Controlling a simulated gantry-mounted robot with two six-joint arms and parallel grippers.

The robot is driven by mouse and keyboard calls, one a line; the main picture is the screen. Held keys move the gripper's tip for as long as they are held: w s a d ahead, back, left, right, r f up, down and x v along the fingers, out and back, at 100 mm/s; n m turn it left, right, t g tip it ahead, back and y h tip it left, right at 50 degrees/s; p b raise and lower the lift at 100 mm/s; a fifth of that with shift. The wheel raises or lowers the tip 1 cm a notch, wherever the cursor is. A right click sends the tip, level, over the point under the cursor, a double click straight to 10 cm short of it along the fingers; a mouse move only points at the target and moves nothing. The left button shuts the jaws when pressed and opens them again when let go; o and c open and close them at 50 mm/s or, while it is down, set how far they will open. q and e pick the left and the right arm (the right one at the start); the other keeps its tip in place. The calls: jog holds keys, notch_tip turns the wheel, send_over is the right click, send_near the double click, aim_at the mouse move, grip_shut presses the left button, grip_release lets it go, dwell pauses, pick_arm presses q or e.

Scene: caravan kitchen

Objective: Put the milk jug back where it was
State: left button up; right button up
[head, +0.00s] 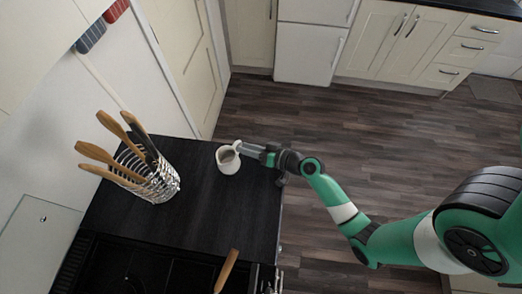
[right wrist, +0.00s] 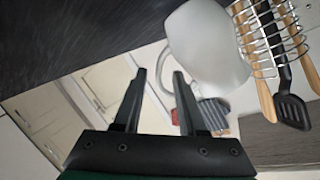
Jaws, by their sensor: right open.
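The white milk jug (head: 228,160) stands upright on the dark worktop, near its far right corner. In the right wrist view the jug (right wrist: 208,48) is large and close, and its handle is in front of the fingertips. My right gripper (head: 240,148) is at the jug's handle side, its arm coming from the right. In the wrist view its two fingers (right wrist: 159,74) are apart, with the handle near the gap between them; I cannot tell whether they touch it. My left gripper is not in view.
A wire utensil holder (head: 160,184) with wooden and black utensils stands left of the jug. A black hob (head: 130,265) is at the front, with a wooden handle (head: 227,270) over its right part. The worktop (head: 225,215) between is clear. Its right edge drops to the floor.

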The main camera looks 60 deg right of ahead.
jog(key=v, duration=0.6)
jog(key=shift+s+b, duration=0.35)
jog(key=shift+b, duration=0.05)
jog(key=p+v, duration=0.1)
jog(key=v, duration=0.1)
jog(key=shift+s+r+p, duration=0.2)
jog(key=shift+r+p, duration=0.05)
jog(key=shift+p, duration=0.15)
jog(key=shift+s+a, duration=0.1)
jog(key=shift+s, duration=0.15)
